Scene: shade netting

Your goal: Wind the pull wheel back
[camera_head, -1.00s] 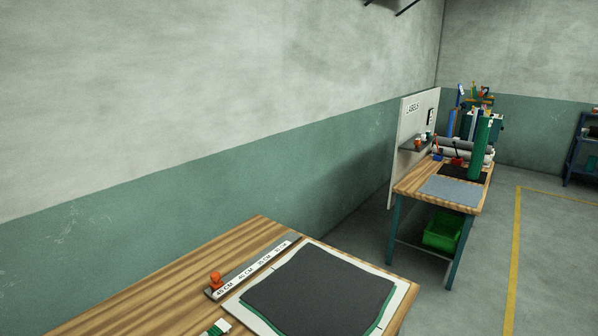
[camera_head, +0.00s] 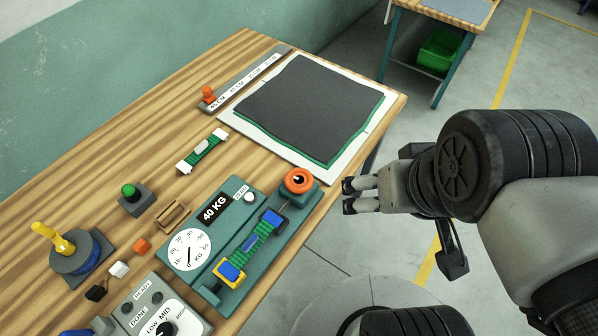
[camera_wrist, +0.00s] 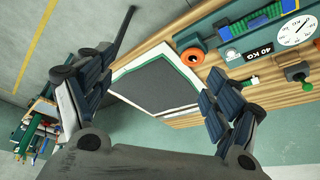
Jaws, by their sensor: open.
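The pull wheel looks to be the orange ring (camera_head: 298,180) with a dark centre, at the upper right corner of the teal pull tester (camera_head: 217,281). In the wrist view it shows as an orange knob (camera_wrist: 191,59). A green strap with blue clamps (camera_head: 257,240) lies along the tester below the wheel. The round dial (camera_head: 189,249) and the "40 KG" display sit to its left. My gripper (camera_head: 348,196) is open and empty, just right of the wheel in the picture and apart from it. Its spread fingers frame the dark mat in the wrist view (camera_wrist: 155,95).
A dark mat (camera_head: 310,105) on a white board fills the bench's far end. A green-and-white strap (camera_head: 202,150), a green button (camera_head: 130,192), a yellow lever (camera_head: 54,238) and a control box (camera_head: 160,310) stand left.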

